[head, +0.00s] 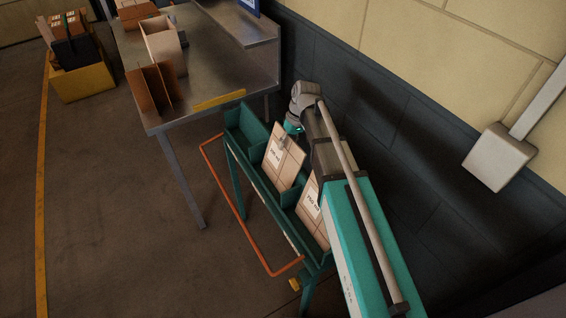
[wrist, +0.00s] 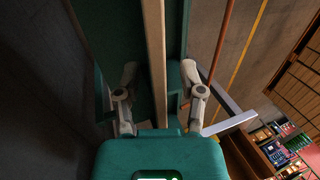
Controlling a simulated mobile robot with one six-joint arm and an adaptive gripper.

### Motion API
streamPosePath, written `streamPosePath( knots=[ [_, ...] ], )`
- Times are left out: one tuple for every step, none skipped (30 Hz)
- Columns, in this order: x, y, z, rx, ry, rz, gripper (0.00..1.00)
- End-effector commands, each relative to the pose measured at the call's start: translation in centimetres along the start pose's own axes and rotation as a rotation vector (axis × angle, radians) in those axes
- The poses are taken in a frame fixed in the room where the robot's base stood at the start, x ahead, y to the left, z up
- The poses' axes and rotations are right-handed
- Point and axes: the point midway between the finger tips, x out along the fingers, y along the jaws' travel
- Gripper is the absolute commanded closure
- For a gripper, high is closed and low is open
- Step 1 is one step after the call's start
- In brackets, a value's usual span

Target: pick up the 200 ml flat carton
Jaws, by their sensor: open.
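The nearer carton (head: 309,222) is partly hidden by my arm. In the wrist view, my gripper (wrist: 158,78) is open, with one finger on each side of a carton's thin tan edge (wrist: 154,40). A gap shows between each finger and the carton there.
The green rack (head: 247,125) has an empty-looking far compartment and an orange rail (head: 222,182) along its left side. A metal table (head: 215,78) with brown dividers (head: 153,88) stands behind. The dark wall is close on the right. Floor at left is clear up to a yellow crate (head: 83,80).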

Motion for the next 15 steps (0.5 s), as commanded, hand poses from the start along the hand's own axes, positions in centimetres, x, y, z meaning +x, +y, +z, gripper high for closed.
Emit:
streamPosePath(
  knots=[
    [-0.03, -0.01, 0.00, 0.000, 0.000, 0.000, 0.49],
    [-0.03, -0.01, 0.00, 0.000, 0.000, 0.000, 0.49],
    [-0.03, -0.01, 0.00, 0.000, 0.000, 0.000, 0.49],
    [-0.04, -0.01, 0.00, 0.000, 0.000, 0.000, 0.49],
    [-0.04, -0.01, 0.00, 0.000, 0.000, 0.000, 0.49],
    [-0.04, 0.00, 0.00, 0.000, 0.000, 0.000, 0.49],
    [-0.04, 0.00, 0.01, 0.000, 0.000, 0.000, 0.49],
    [-0.04, 0.00, 0.00, 0.000, 0.000, 0.000, 0.49],
    [-0.04, 0.00, 0.00, 0.000, 0.000, 0.000, 0.49],
    [-0.04, 0.01, 0.01, 0.000, 0.000, 0.000, 0.49],
    [-0.04, 0.01, 0.01, 0.000, 0.000, 0.000, 0.49],
    [-0.04, 0.01, 0.01, 0.000, 0.000, 0.000, 0.49],
    [-0.04, 0.01, 0.01, 0.000, 0.000, 0.000, 0.49],
    [-0.04, 0.01, 0.01, 0.000, 0.000, 0.000, 0.54],
    [-0.04, 0.02, 0.01, 0.000, 0.000, 0.000, 0.62]
  ],
)
